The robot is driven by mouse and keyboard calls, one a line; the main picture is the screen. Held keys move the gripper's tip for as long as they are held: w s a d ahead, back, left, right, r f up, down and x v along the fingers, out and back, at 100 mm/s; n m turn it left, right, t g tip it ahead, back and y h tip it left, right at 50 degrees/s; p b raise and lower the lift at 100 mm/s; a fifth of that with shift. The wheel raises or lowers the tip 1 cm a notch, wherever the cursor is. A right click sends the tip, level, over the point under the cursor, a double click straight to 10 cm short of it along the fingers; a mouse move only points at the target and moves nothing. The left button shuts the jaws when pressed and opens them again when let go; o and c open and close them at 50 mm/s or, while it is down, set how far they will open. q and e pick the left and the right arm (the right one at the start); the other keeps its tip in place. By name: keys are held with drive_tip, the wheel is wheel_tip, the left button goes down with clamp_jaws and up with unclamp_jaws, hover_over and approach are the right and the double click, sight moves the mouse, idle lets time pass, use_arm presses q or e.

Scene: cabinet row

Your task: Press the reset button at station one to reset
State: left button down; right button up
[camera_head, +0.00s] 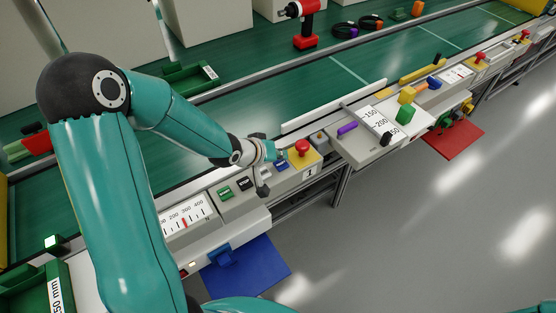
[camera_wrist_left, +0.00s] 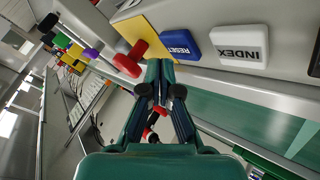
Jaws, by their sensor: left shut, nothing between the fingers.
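The blue RESET button (camera_wrist_left: 179,45) sits on a grey panel between the white INDEX button (camera_wrist_left: 239,45) and a yellow plate with a red mushroom knob (camera_wrist_left: 132,58). In the head view the blue button (camera_head: 282,165) shows just beside my left gripper (camera_head: 271,150), near a card marked 1 (camera_head: 309,173). In the left wrist view my left gripper (camera_wrist_left: 160,68) is shut and empty, its tips close to the blue button's lower edge. I cannot tell whether they touch it. The gripper partly hides the panel in the head view. My right gripper is not in view.
Green (camera_head: 225,193) and black (camera_head: 244,184) buttons sit left on the same panel, beside a scale (camera_head: 187,217). The red knob (camera_head: 302,147) stands up close to my left gripper. A green conveyor (camera_head: 335,80) runs behind; open floor lies in front.

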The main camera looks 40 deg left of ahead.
sight(279, 164)
use_arm(q)
drive_tip(key=shift+f, duration=0.15)
idle(0.6)
drive_tip(key=shift+s+f+b, duration=0.2)
drive_tip(key=shift+f+b, duration=0.05)
drive_tip(key=shift+b, duration=0.05)
drive_tip(key=shift+f+b, duration=0.3)
drive_tip(key=shift+f, duration=0.15)
idle(0.8)
drive_tip(key=shift+r+p, duration=0.9)
wheel_tip(279, 164, up, 5)
drive_tip(key=p, duration=0.5)
